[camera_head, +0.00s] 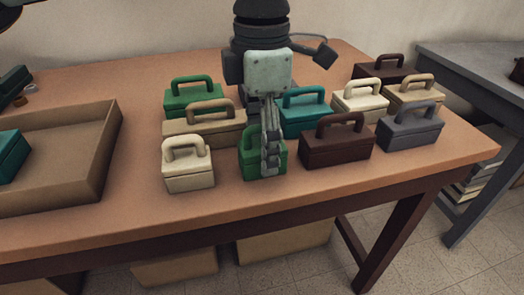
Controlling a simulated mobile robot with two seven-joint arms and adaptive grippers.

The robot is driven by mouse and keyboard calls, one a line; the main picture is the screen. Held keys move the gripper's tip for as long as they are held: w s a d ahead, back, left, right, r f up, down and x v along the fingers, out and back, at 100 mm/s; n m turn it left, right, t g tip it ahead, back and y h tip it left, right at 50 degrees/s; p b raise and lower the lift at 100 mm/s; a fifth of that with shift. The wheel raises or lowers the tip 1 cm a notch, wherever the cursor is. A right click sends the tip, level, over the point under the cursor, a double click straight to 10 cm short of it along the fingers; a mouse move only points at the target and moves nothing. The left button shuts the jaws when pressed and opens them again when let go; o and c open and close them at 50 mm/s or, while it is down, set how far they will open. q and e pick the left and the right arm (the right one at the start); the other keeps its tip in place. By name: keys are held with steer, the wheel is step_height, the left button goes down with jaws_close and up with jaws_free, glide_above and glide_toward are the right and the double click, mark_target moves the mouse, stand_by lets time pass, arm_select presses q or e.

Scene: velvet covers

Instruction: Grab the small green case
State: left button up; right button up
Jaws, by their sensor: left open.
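A small green case (249,165) stands upright near the front middle of the table, partly hidden behind my gripper. My left gripper (269,160) points down at it, with its fingers in front of the case's right part and covering most of its handle. The fingers are seen nearly edge-on and the jaws are open. Whether they touch the case or straddle its handle cannot be told. A larger green case (193,102) stands at the back left of the group. My right gripper is not in view.
Close around stand a small cream case (188,180), a tan case (205,133), a teal case (303,121) and a dark brown case (336,151). Several more cases stand right. A cardboard tray (88,160) lies left, with a teal case (10,158). The front table strip is clear.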

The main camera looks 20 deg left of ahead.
arm_select(q)
steer(key=shift+f, duration=0.35)
steer(key=shift+c, duration=0.4)
steer(key=c, duration=1.2)
